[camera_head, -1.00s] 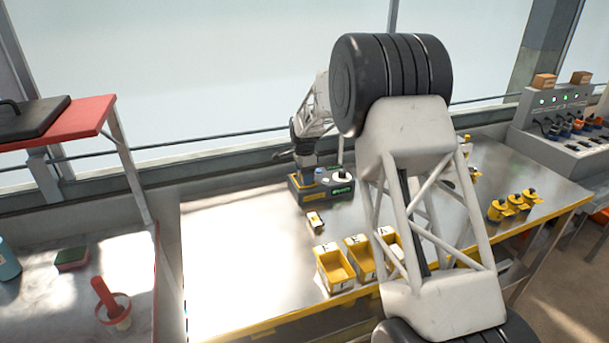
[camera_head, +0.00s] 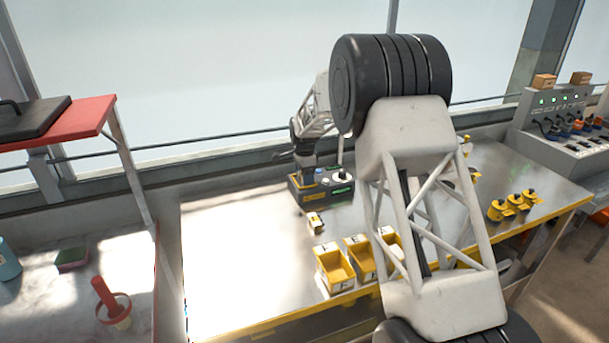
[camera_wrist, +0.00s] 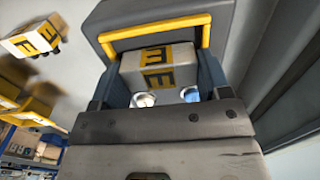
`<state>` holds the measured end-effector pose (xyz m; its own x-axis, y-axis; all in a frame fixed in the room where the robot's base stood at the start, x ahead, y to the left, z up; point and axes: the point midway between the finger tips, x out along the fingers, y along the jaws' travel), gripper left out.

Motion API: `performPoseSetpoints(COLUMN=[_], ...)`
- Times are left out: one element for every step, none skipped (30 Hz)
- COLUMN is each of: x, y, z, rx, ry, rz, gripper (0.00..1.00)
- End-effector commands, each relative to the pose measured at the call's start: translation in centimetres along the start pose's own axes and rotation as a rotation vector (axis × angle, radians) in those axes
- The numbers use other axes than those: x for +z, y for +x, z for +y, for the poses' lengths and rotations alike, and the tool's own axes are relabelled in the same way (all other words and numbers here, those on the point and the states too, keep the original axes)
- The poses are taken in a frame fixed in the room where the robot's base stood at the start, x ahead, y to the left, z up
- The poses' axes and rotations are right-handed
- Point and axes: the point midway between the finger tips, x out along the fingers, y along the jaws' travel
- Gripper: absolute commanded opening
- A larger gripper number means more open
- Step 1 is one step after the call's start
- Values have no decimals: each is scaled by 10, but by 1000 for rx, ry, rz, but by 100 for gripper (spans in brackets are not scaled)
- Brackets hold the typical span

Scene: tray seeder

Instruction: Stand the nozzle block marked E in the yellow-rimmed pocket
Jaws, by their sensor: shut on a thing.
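The nozzle block marked E (camera_wrist: 160,66) is white with a yellow patch and black letter marks. In the wrist view it sits between the fingers of my gripper (camera_wrist: 165,85), which is shut on it. I cannot tell how deep the block is in the pocket. In the head view my gripper (camera_head: 305,163) is small and dark above the seeder machine (camera_head: 318,196), and the held block cannot be made out.
Another white block with a yellow lettered patch (camera_wrist: 32,38) lies apart on the bench; the head view shows it (camera_head: 315,222) in front of the machine. Yellow bins (camera_head: 335,268) stand along the bench's front edge. Yellow-black parts (camera_head: 514,204) stand at right. The bench's left part is clear.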

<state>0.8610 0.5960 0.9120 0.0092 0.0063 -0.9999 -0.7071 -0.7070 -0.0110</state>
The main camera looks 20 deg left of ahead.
Motion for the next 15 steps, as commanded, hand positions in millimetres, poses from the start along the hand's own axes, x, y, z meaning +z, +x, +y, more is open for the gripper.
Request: performPoseSetpoints(x=[1,1,1,1,1,1,1,1,1,1,1,1,1,1,1], y=[23,24,24,24,25,25,26,26,26,27,27,28,28,28,28], z=[4,4,4,4,4,4,5,5,5,5,5,5,5,5,5], rx=[19,19,19,19,19,19,19,19,19,19,19,19,19,19,19], ry=[0,0,0,0,0,0,0,0,0,0,0,0,0,0,0], rz=[-3,-3,-3,-3,-3,-3,-3,-3,-3,-3,-3,-3,-3,-3,-3], gripper=[35,30,24,24,24,24,24,24,24,24,24,24,24,24,24])
